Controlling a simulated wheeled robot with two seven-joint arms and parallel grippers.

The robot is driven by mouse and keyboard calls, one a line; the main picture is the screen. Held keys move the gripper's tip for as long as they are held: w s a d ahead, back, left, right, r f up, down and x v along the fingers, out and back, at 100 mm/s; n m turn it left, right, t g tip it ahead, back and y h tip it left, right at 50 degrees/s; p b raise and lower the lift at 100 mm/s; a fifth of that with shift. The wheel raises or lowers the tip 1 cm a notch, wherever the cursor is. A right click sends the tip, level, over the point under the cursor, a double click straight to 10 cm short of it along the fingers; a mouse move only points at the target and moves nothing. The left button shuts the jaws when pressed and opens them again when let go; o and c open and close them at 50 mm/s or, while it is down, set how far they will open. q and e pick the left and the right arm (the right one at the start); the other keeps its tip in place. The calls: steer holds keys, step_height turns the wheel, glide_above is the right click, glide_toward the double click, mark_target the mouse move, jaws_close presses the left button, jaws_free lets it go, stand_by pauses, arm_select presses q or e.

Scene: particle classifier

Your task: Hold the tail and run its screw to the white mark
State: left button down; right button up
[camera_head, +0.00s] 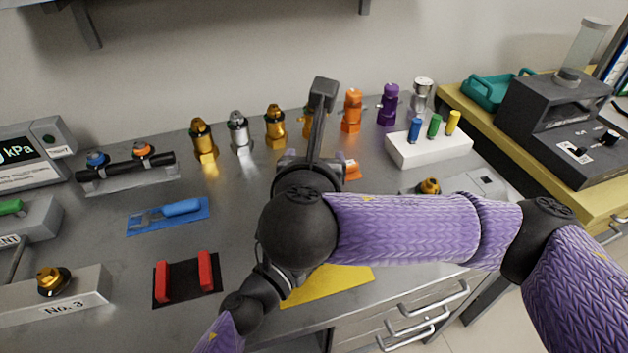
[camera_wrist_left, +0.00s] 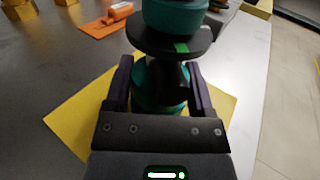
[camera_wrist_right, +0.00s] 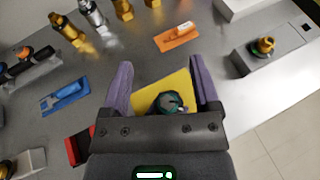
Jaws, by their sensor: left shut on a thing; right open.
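A teal round piece with a black flange (camera_wrist_left: 168,40), which I take for the tail, is upright above the yellow mat. My left gripper (camera_wrist_left: 158,78) is shut on its lower teal part (camera_wrist_left: 158,92); a small green mark (camera_wrist_left: 182,47) shows on the flange. In the right wrist view the teal piece (camera_wrist_right: 172,101) is seen from above, with a dark round top, perhaps its screw. My right gripper (camera_wrist_right: 163,80) is open above it, its fingers apart on either side. I cannot make out a white mark. In the head view my right arm hides the piece and both jaws.
The yellow mat (camera_head: 338,284) lies near the front edge. Red blocks on a black mat (camera_head: 186,281), a blue tool (camera_head: 180,208) and the No. 3 block (camera_head: 80,305) are to the left. Several coloured fittings (camera_head: 204,140) line the back; a white holder (camera_head: 428,148) stands right.

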steer(key=shift+o, duration=0.4)
steer(key=shift+r, duration=0.1)
steer(key=shift+w+m, duration=0.2)
steer(key=shift+m, duration=0.1)
steer(key=w+d+f+m+y, duration=0.3)
steer(key=w+m+y, duration=0.1)
steer(key=m+y, duration=0.6)
steer(key=s+d+f+m+g+y, duration=0.4)
steer(key=s+d+f+m+y, duration=0.3)
steer(key=s+m, duration=0.5)
steer(key=shift+m+h, duration=0.4)
steer(key=shift+m, duration=0.2)
steer(key=x, duration=1.3)
steer(key=shift+w+d+f, duration=0.15)
steer(key=shift+w+d, duration=0.05)
steer(key=shift+w, duration=0.2)
steer(key=shift+c, duration=0.2)
